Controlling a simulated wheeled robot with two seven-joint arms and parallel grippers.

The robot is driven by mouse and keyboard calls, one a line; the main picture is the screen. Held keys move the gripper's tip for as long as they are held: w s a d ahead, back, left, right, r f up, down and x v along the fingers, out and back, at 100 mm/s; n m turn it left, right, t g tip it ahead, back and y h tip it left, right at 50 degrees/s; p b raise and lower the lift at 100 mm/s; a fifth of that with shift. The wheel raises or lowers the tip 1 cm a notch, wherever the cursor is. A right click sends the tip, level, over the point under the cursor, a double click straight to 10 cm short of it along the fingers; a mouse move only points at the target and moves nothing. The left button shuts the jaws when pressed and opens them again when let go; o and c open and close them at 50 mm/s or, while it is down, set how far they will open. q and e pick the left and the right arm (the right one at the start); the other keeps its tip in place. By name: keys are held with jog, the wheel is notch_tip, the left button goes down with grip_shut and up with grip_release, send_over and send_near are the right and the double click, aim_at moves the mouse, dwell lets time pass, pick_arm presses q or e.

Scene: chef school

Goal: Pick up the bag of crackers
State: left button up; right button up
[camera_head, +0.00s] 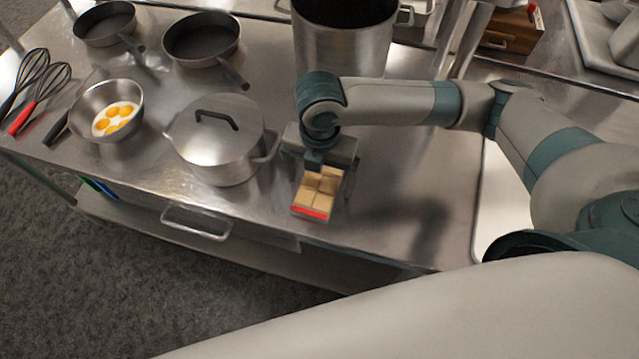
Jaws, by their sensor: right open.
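The bag of crackers (319,190) lies on the steel counter near its front edge. It shows tan squares and a red strip at its near end. My right gripper (320,176) is over the far part of the bag, pointing down, with its fingers open on either side of it. I cannot tell whether the fingers touch the bag. The gripper body hides the bag's far end. My left gripper is not in the picture.
A lidded pot (218,140) stands just left of the bag. A tall pot (343,50) stands behind my right arm. Counter right of the bag is clear.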

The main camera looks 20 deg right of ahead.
aim_at(319, 183)
jog(key=c, duration=1.2)
jog(key=shift+r, duration=0.15)
jog(key=shift+r, duration=0.2)
notch_tip(319, 183, up, 3)
jog(key=shift+w+r+b, duration=0.1)
jog(key=shift+b, duration=0.65)
jog(key=shift+s+d+r+b, duration=0.45)
jog(key=shift+s+d+r, duration=0.25)
jog(key=shift+d+r, duration=0.8)
jog(key=shift+s+d+r+b, duration=0.5)
jog(key=shift+s+d+r, duration=0.3)
jog(key=shift+d, duration=1.35)
jog(key=shift+s+d+r+b, duration=0.55)
jog(key=shift+d+r, duration=0.75)
jog(key=shift+d, duration=0.5)
